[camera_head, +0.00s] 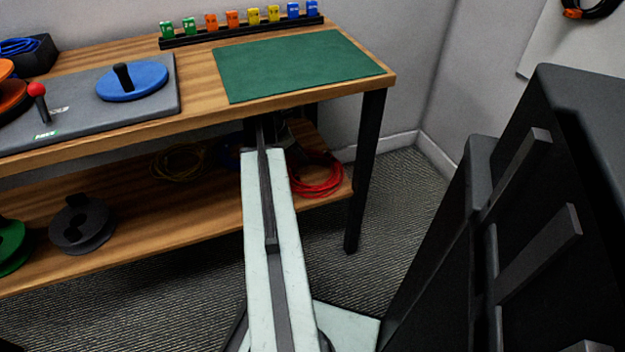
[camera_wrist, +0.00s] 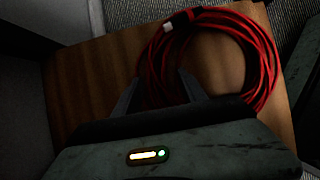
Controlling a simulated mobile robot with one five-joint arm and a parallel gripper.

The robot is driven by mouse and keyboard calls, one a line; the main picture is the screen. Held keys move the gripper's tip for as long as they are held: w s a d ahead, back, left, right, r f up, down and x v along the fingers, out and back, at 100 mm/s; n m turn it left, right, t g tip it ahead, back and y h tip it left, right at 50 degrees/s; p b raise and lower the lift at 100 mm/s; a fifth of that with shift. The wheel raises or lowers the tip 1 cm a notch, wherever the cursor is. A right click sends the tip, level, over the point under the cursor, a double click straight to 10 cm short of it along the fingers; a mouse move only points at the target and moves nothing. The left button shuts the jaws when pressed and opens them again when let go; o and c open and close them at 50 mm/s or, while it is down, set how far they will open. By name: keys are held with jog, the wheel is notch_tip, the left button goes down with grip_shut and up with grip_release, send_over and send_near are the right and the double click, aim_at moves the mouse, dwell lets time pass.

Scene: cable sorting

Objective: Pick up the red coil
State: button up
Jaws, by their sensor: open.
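The red coil (camera_head: 318,180) lies on the lower wooden shelf near its right end, partly hidden by my arm in the head view. In the wrist view the red coil (camera_wrist: 266,62) is a loose ring of red cable with a dark connector with a pale tip at its upper left. My gripper (camera_wrist: 188,80) is open, its two dark fingers spread at the coil's lower left side. The fingertips overlap the near left strands in the picture. I cannot tell whether they touch the cable.
The tabletop (camera_head: 205,82) is above the lower shelf (camera_head: 160,232), with a table leg (camera_head: 367,165) to the right. A yellow coil (camera_head: 178,163) and a dark spool (camera_head: 82,224) lie left on the shelf. A black rack (camera_head: 515,210) stands at the right.

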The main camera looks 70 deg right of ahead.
jog(key=shift+s+f, duration=0.1)
jog(key=shift+f, duration=0.05)
grip_shut()
dwell(1.3)
